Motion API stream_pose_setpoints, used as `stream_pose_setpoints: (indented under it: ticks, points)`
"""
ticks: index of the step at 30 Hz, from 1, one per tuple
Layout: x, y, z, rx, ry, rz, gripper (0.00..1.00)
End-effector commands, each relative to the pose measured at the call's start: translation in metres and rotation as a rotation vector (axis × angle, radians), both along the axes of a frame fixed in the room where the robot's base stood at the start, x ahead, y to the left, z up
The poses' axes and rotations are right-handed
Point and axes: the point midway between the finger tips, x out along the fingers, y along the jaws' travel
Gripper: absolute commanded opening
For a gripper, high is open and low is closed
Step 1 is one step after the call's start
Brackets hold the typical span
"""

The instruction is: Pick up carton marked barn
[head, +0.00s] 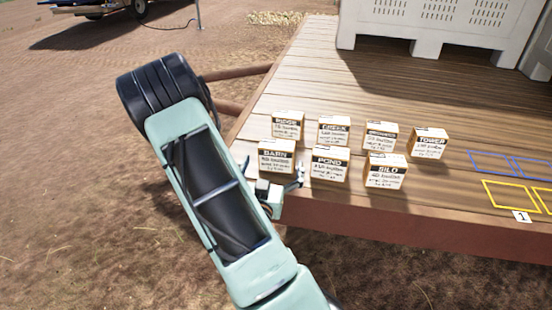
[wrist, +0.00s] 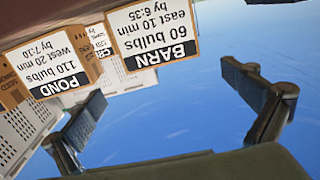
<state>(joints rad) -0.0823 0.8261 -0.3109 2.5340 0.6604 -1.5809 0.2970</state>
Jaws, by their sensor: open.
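The carton marked BARN (head: 275,164) stands in the front row at the left end, near the front edge of the wooden deck. Its label faces my gripper and also shows, upside down, in the wrist view (wrist: 152,38). My gripper (head: 276,181) is open and empty just in front of this carton, its fingers apart. In the wrist view my gripper (wrist: 163,85) has its two fingers spread below the label, with the carton between their directions but not visibly touched. The arm hides part of the deck edge near the carton.
The POND carton (head: 328,168) stands close to the right of BARN, with SILO (head: 385,173) farther right. RIDGE (head: 287,127) stands behind, in a back row with several cartons. Blue and yellow outlines (head: 500,196) mark bare deck at right. A white bin (head: 435,42) stands behind.

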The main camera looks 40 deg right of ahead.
Motion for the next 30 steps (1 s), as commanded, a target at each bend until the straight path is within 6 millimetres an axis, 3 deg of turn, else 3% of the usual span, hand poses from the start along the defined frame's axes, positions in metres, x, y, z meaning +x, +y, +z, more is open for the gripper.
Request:
stream_pose_setpoints:
  ticks: [12, 30]
  points:
    - [0.018, -0.014, -0.005, 0.0, -0.007, -0.004, 1.0]
    - [0.025, -0.025, -0.003, 0.0, -0.004, 0.001, 1.0]
